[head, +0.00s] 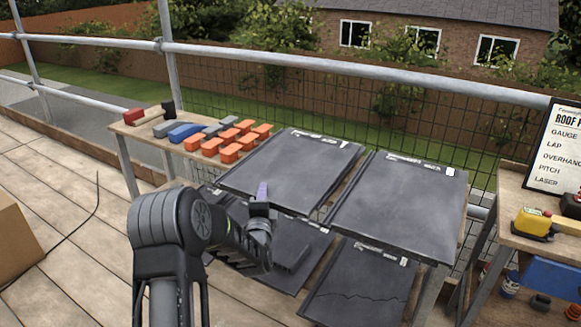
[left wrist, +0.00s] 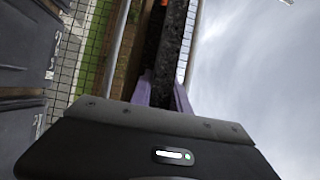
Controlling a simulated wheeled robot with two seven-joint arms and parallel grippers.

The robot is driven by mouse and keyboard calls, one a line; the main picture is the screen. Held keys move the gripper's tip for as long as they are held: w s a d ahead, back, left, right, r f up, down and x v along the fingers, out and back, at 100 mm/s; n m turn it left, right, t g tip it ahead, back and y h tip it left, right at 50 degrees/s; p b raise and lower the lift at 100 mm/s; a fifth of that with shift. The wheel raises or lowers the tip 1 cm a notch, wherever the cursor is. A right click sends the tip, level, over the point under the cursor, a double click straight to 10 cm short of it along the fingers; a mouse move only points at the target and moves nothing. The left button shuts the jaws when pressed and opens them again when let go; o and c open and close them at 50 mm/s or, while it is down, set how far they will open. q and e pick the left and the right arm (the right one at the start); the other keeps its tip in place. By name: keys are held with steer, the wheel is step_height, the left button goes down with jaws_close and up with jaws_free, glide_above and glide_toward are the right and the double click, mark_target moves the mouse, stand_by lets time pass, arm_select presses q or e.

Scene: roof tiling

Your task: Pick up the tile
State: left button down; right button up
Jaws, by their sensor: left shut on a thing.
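Several dark grey tiles are in the head view. My left gripper (head: 263,192) has purple fingers at the near edge of the upper left tile (head: 296,168). It is shut on that tile, which looks lifted and slightly tilted. In the left wrist view, the fingers (left wrist: 162,97) close on both sides of the tile's thin dark edge (left wrist: 168,50). A second tile (head: 400,200) lies to the right. A cracked tile (head: 355,293) lies lower down, and another dark tile (head: 305,262) is partly hidden behind my left arm. My right gripper is not in view.
A wooden bench (head: 142,128) at the back left holds orange blocks (head: 230,153), grey pieces and a blue one (head: 185,132). A scaffold rail (head: 350,72) and mesh run behind. At right, a side table (head: 508,212) carries a yellow tool (head: 532,223) beside a sign (head: 560,150).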

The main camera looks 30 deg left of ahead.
arm_select(q)
step_height(320, 180, up, 10)
steer(key=shift+r+p, duration=0.25)
steer(key=shift+p, duration=0.4)
stand_by(0.4)
steer(key=c, duration=1.8)
jaws_free()
jaws_close()
